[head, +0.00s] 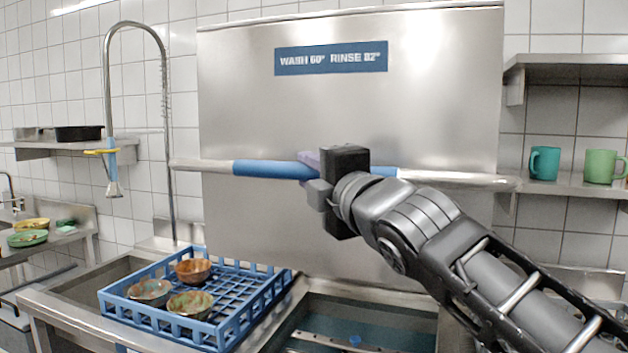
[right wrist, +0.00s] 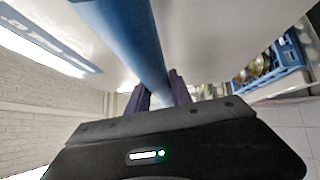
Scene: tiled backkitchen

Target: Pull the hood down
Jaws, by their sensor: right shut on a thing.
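The hood (head: 350,110) is a large steel box with a blue label reading "WASH 60° RINSE 82°". It stands raised, its lower edge above the sink-like machine bed. A horizontal bar handle (head: 270,169) with a blue grip section crosses its front. My right gripper (head: 309,166) is shut on the blue grip near its middle. In the right wrist view the blue handle (right wrist: 135,40) runs between the two dark fingers (right wrist: 158,95). The gripper body hides part of the handle in the head view. My left gripper is not in view.
A blue dish rack (head: 255,318) with several bowls sits on the counter at left, below the hood. A spray tap (head: 113,185) hangs at left. A shelf (head: 560,187) with two mugs is at right, near the handle's right end.

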